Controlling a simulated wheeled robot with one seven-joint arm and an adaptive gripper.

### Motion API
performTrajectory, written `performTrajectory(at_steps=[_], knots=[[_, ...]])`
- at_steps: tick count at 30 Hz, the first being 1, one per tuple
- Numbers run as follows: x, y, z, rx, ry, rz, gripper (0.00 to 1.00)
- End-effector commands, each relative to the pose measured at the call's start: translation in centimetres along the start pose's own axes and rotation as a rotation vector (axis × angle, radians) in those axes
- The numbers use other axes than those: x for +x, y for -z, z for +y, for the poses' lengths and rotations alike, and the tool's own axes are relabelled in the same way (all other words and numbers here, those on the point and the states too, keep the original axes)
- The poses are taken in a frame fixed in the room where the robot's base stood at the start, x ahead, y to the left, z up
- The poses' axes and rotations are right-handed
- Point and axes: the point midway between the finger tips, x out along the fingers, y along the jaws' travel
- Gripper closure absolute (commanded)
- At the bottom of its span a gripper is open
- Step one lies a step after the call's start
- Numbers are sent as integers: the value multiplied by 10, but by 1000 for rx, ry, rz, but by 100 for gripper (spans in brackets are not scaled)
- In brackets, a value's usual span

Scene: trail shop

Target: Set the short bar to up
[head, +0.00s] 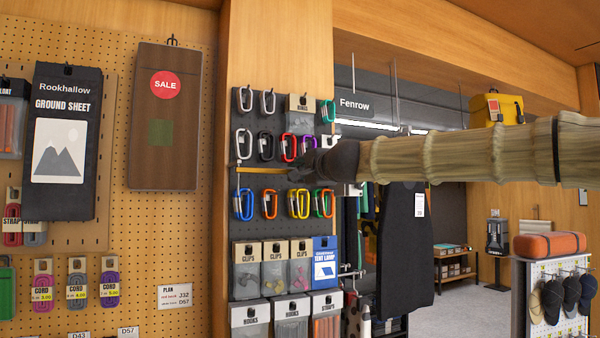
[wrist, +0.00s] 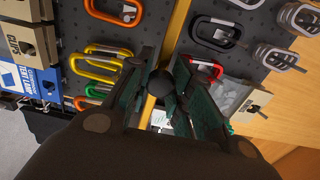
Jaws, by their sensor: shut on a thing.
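On the dark panel of carabiners, a thin yellow-tan strip (head: 260,169) runs level between two rows of hooks. It also shows in the wrist view (wrist: 176,32), running down between my fingers. My gripper (head: 300,172) is at the strip's right end, in front of the panel. In the wrist view its two green-padded fingers (wrist: 160,88) are closed around a dark round knob (wrist: 158,83), which I take to be the short bar's end. The bar's shaft cannot be made out, and my gripper hides that spot in the head view.
Carabiners hang close above (head: 267,146) and below (head: 269,203) my gripper. Bagged clips (head: 275,268) hang lower on the panel. A wooden post (head: 282,45) rises behind. A dark garment (head: 405,245) hangs below my arm. Open floor shows at the right.

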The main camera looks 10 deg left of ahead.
Motion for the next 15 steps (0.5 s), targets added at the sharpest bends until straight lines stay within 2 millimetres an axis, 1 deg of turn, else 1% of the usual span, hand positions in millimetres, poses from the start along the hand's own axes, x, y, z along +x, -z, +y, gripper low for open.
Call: performTrajectory(at_steps=[1, 4, 15], knots=[[-2, 2, -8, 0, 9, 2, 73], [-2, 2, -8, 1, 9, 3, 55], [-3, 1, -5, 0, 5, 1, 54]])
